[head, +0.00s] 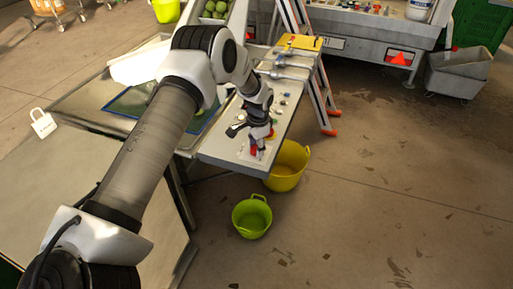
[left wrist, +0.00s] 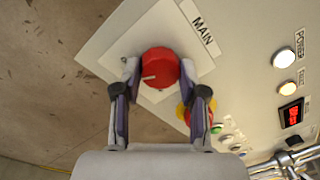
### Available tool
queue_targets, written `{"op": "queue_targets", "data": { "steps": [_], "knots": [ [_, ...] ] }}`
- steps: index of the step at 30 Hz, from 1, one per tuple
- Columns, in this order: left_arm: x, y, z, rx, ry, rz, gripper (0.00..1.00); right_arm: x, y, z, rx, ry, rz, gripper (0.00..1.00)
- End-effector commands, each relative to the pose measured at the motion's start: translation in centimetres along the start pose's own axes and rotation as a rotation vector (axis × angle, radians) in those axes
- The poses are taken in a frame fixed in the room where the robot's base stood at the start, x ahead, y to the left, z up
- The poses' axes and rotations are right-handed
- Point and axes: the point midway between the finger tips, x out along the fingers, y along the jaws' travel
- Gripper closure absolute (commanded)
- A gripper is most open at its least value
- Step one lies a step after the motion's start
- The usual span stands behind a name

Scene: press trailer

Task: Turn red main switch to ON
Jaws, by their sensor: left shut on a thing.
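The red main switch (left wrist: 160,66) is a round red knob on a light square plate, beside a label reading MAIN (left wrist: 204,31). A short pale mark on the knob points left in the left wrist view. My left gripper (left wrist: 160,82) has one finger on each side of the knob and is shut on it. In the head view my left gripper (head: 261,142) is at the near end of the control panel, with a bit of the red switch (head: 253,151) showing beneath it. ON and OFF markings cannot be made out. My right gripper is out of view.
A red-and-yellow button (left wrist: 183,112) sits close to my right-hand finger in the wrist view. Lit lamps (left wrist: 285,58) and a red display (left wrist: 291,113) lie further right. A yellow bucket (head: 289,178) and a green bucket (head: 251,217) stand on the floor below the panel.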

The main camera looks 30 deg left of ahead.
Motion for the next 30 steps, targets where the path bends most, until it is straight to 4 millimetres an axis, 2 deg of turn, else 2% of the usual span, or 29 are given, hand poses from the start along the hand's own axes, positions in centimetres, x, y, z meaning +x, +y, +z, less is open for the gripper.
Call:
{"op": "queue_targets", "data": {
  "steps": [12, 29, 30],
  "knots": [
    [0.21, 0.13, 0.19, 0.233, 0.012, 0.004, 0.93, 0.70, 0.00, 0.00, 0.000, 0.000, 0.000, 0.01],
    [0.18, 0.13, 0.20, 0.275, 0.015, 0.004, 0.93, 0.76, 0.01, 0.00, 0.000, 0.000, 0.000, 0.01],
    [0.18, 0.13, 0.20, 0.275, 0.015, 0.004, 0.55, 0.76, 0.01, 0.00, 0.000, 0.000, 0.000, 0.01]
  ]
}}
